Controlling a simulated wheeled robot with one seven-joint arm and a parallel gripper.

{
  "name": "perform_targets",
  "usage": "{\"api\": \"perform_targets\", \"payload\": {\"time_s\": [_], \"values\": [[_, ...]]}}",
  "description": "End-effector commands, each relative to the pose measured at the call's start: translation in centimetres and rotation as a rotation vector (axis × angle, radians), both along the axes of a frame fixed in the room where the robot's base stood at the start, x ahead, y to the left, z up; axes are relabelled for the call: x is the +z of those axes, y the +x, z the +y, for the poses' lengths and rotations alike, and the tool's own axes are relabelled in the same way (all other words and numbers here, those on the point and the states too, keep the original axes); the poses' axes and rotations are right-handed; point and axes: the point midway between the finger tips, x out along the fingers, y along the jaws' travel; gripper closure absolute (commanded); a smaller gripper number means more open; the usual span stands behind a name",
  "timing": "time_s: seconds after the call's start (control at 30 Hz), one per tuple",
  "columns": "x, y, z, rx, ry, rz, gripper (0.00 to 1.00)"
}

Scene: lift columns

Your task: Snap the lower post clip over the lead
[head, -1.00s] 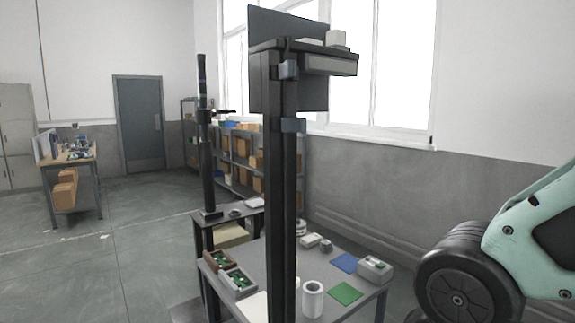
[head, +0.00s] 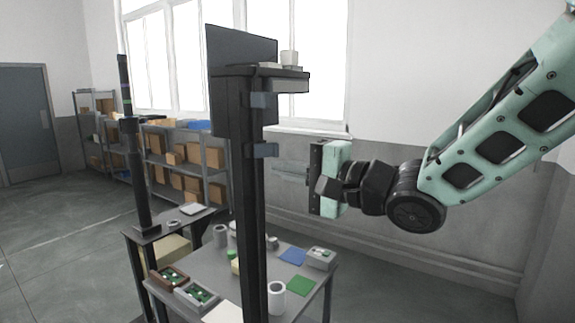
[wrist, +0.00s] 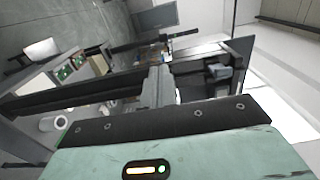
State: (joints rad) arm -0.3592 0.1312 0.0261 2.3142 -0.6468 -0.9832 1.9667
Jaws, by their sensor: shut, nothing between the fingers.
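The dark post (head: 246,210) stands at the near edge of the bench and carries two blue-grey clips. The lower post clip (head: 264,150) sits on its right side, below the upper clip (head: 262,100). My gripper (head: 277,175) is shut and empty, pointing left, just right of the post and slightly below the lower clip in the picture. In the wrist view my gripper's fingers (wrist: 155,78) cover part of the post; the upper clip (wrist: 218,72) shows beyond them, and the lower clip seems hidden behind them. I cannot make out the lead.
A shelf with a white cup (head: 289,57) and a dark panel (head: 240,50) top the post. A second post (head: 135,160) stands left.

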Motion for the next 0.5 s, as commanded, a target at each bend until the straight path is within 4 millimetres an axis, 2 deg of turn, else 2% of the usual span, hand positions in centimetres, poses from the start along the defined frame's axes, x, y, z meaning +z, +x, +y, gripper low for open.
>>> {"api": "perform_targets", "payload": {"time_s": [0.5], "values": [[0.0, 5.0, 4.1, -0.002, -0.003, 0.001, 1.00]]}}
